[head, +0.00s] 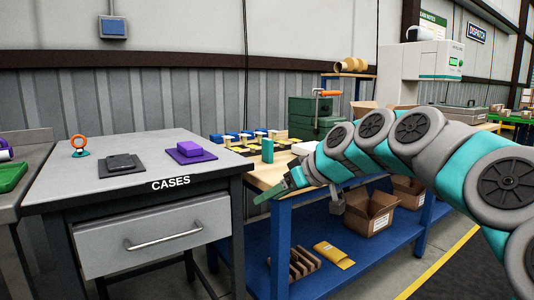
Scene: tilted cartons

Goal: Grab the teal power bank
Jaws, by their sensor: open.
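A teal upright block that looks like the power bank (267,150) stands on the wooden top of the blue-framed workbench (262,181), near its left end. My gripper (268,192) is at the front left edge of that bench, below and in front of the teal block and apart from it in the picture. It is open, and I see nothing between its fingers. My arm comes in from the right and covers part of the bench top.
Behind the teal block are small blue and yellow items. A green toolbox (312,117) stands further back. Open cartons (370,212) sit on the lower shelf.

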